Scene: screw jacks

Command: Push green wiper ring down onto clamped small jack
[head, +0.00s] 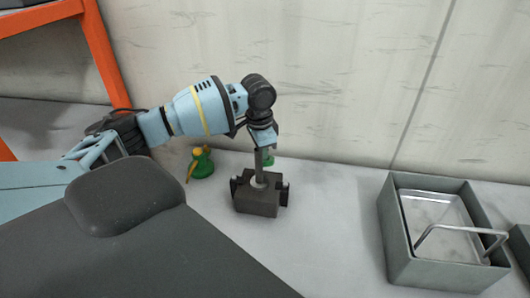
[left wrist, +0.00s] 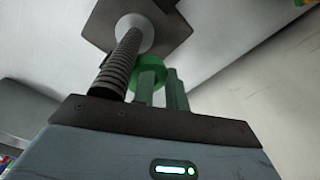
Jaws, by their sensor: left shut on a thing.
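The small jack stands upright in a dark clamp block (head: 256,202). In the left wrist view its threaded screw (left wrist: 122,62) rises from a pale collar (left wrist: 136,32). The green wiper ring (left wrist: 146,66) shows beside the screw, partly hidden by my fingers. I cannot tell whether it is around the screw; it looks beside it. My left gripper (left wrist: 163,90) is shut on the green ring, above the clamp block. In the head view the left gripper (head: 262,150) points down, with a bit of green (head: 268,160) at its right. My right gripper is not in view.
A green object with a yellow part (head: 201,164) stands on the table left of the clamp. A grey bin (head: 393,243) with a metal tray (head: 440,215) inside stands at the right. A pale wall (head: 330,80) is close behind. The table between clamp and bin is clear.

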